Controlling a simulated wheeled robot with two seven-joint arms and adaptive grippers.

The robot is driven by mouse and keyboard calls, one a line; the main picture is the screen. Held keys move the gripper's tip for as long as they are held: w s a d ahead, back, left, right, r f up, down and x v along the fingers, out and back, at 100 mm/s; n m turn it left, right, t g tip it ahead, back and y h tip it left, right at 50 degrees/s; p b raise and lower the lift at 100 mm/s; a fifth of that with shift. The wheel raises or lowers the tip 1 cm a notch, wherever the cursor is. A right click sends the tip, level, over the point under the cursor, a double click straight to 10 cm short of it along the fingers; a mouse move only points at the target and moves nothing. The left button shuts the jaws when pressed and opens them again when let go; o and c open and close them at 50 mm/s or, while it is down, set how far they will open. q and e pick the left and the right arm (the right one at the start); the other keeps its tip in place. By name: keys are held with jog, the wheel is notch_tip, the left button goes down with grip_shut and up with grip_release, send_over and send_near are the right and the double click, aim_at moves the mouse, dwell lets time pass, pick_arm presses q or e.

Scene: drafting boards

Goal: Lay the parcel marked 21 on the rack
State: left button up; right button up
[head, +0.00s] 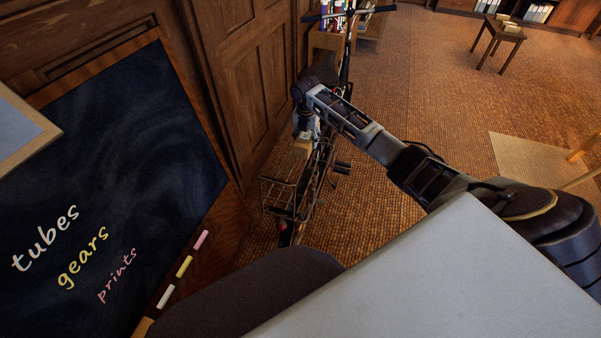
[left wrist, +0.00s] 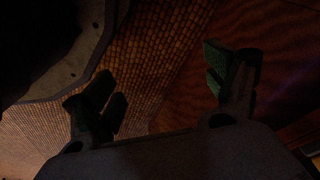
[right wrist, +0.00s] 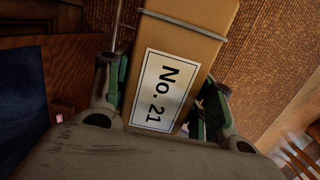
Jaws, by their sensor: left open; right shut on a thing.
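The parcel marked No. 21 (right wrist: 190,55) is a brown box with a white label. My right gripper (right wrist: 162,85) is shut on it, with one finger on each side. In the head view the parcel (head: 303,146) shows small below my right gripper (head: 304,133), over the bicycle. The wire rack (head: 283,196) on the bicycle is below and slightly left of the parcel there. I cannot tell whether parcel and rack touch. My left gripper (left wrist: 165,95) is open and empty in the dark left wrist view; it does not show in the head view.
A chalkboard (head: 110,180) with written words and chalk sticks stands at the left, by wood panelling (head: 245,80). The bicycle's handlebar (head: 349,13) is at the top. A small table (head: 497,40) stands far right. Brown floor (head: 420,90) is open right of the bicycle.

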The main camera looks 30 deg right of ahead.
jog(key=b, duration=0.1)
send_over(306, 162)
notch_tip(306, 162, down, 5)
jog(key=shift+r, duration=0.1)
pick_arm(q)
jog(key=shift+w+d+r, duration=0.15)
jog(key=shift+d+r, duration=0.05)
jog(key=shift+r, duration=0.45)
jog(key=shift+w+d+r, duration=0.15)
jog(key=shift+d+r, duration=0.1)
jog(key=shift+r, duration=0.4)
jog(key=shift+w+d+r, duration=0.15)
jog(key=shift+d+r, duration=0.05)
jog(key=shift+r, duration=0.45)
pick_arm(e)
jog(key=shift+f, duration=0.5)
jog(key=shift+f, duration=0.1)
jog(key=shift+f+b, duration=0.35)
jog(key=shift+f, duration=0.2)
pick_arm(q)
jog(key=shift+w+d+r+g+b, duration=0.1)
jog(key=shift+d+r+g+b, duration=0.1)
jog(key=shift+r, duration=0.6)
jog(key=shift+d+r+g+b, duration=0.1)
jog(key=shift+d+r+b, duration=0.1)
jog(key=shift+r, duration=0.6)
pick_arm(e)
jog(key=shift+f, duration=1.4)
jog(key=o, duration=1.3)
jog(key=shift+f, duration=0.15)
